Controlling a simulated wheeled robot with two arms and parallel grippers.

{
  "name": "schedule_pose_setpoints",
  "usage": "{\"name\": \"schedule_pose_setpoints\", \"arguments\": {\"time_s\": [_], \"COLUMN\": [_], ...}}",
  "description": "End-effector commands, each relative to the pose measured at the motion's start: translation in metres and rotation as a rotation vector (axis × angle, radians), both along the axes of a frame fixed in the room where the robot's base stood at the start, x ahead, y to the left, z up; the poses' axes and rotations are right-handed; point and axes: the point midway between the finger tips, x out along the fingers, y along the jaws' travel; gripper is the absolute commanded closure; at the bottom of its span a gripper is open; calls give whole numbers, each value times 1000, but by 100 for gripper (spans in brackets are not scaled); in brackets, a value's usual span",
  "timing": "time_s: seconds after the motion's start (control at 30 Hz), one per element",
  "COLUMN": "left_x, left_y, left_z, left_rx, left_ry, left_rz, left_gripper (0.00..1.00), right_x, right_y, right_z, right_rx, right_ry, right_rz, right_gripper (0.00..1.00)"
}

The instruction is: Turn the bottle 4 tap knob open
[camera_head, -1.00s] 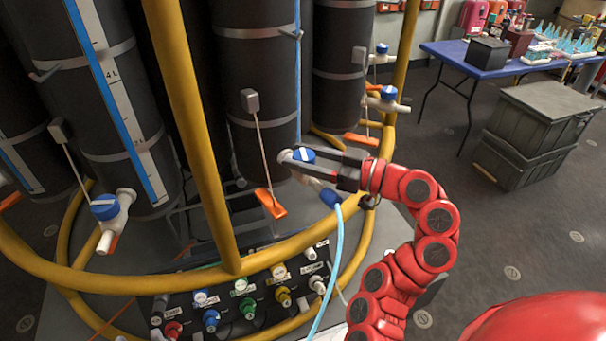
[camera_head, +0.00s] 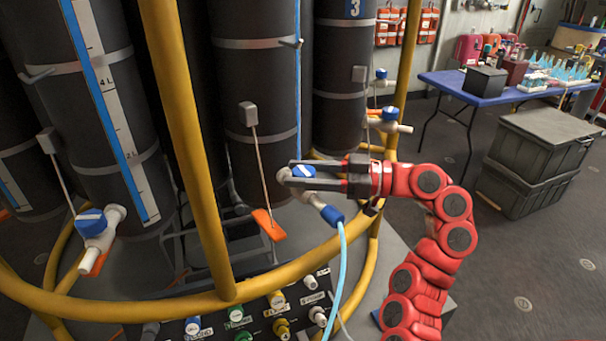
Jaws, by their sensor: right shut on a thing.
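A white tap with a blue knob (camera_head: 304,172) sits at the lower front of the dark middle bottle (camera_head: 254,90). A white stripe shows on the knob. My right gripper (camera_head: 300,174) reaches in from the right, shut on this knob with one finger on each side. The tap's white elbow bends down to a blue fitting (camera_head: 332,215) with a light-blue hose (camera_head: 339,258). No number shows on this bottle. A bottle behind it on the right (camera_head: 344,70) bears a 3. My left gripper is out of view.
A yellow tubular frame (camera_head: 188,130) rises in front of the bottles and curves around their base. Another blue-knobbed tap (camera_head: 91,222) is at left. A connector panel (camera_head: 237,322) lies below. A blue table (camera_head: 450,84) and grey crates (camera_head: 535,155) stand at right.

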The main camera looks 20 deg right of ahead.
Motion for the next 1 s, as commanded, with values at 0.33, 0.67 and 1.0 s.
{"name": "schedule_pose_setpoints", "arguments": {"time_s": [0.33, 0.67, 1.0], "left_x": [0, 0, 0], "left_y": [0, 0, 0], "left_z": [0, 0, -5], "left_rx": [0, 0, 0], "left_ry": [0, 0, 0], "left_rz": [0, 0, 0], "left_gripper": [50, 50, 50], "right_x": [0, 0, -21], "right_y": [0, 0, -47], "right_z": [0, 0, -2], "right_rx": [0, 0, -3], "right_ry": [0, 0, 1], "right_rz": [-1, -1, -7], "right_gripper": [16, 16, 16]}}
